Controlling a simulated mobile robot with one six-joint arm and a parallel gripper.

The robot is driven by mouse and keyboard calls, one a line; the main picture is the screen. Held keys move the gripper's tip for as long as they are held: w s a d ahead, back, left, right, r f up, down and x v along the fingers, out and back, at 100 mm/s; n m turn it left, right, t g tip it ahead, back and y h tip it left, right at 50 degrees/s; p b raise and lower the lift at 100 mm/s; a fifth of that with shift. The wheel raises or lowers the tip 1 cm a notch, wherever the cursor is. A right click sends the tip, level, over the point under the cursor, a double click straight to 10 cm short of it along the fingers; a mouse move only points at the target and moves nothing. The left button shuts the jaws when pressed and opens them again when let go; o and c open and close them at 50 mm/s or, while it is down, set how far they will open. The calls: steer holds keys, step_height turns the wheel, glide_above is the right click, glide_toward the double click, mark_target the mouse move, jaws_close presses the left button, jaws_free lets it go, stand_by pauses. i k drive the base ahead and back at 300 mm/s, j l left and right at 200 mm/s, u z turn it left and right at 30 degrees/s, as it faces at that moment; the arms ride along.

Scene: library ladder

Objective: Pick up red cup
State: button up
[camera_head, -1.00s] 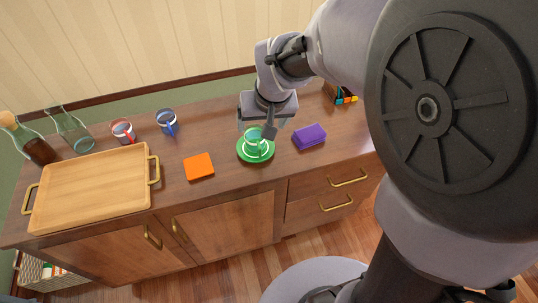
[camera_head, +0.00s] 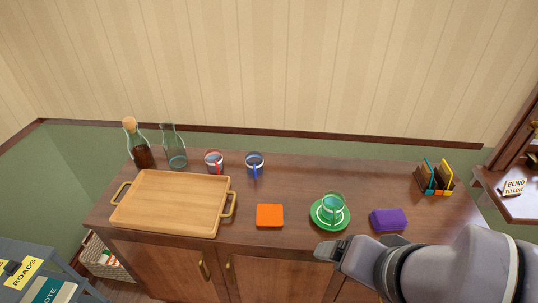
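The red cup (camera_head: 214,162) stands upright at the back of the wooden sideboard, behind the tray's right end. Its red handle faces the front. A blue cup (camera_head: 254,164) stands just to its right. A green cup (camera_head: 332,203) sits on a green saucer (camera_head: 319,222) at the front right. My gripper (camera_head: 328,250) is low at the sideboard's front edge, in front of the green saucer and well apart from the red cup. I see its side only; its fingers cannot be made out clearly, and no held thing shows.
A wooden tray (camera_head: 172,201) with brass handles fills the left. Two bottles, one corked (camera_head: 138,145) and one clear (camera_head: 174,147), stand behind it. An orange square (camera_head: 270,215) and a purple block (camera_head: 389,219) lie along the front. A small rack (camera_head: 434,178) is at right. The back middle is clear.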

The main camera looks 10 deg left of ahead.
mark_target(214, 156)
steer(key=i+j+u, duration=0.2)
steer(key=u, duration=0.2)
steer(key=i+j+u, duration=0.2)
steer(key=u, duration=0.2)
steer(key=i+j+u, duration=0.1)
steer(key=i+u, duration=0.5)
steer(key=u, duration=0.2)
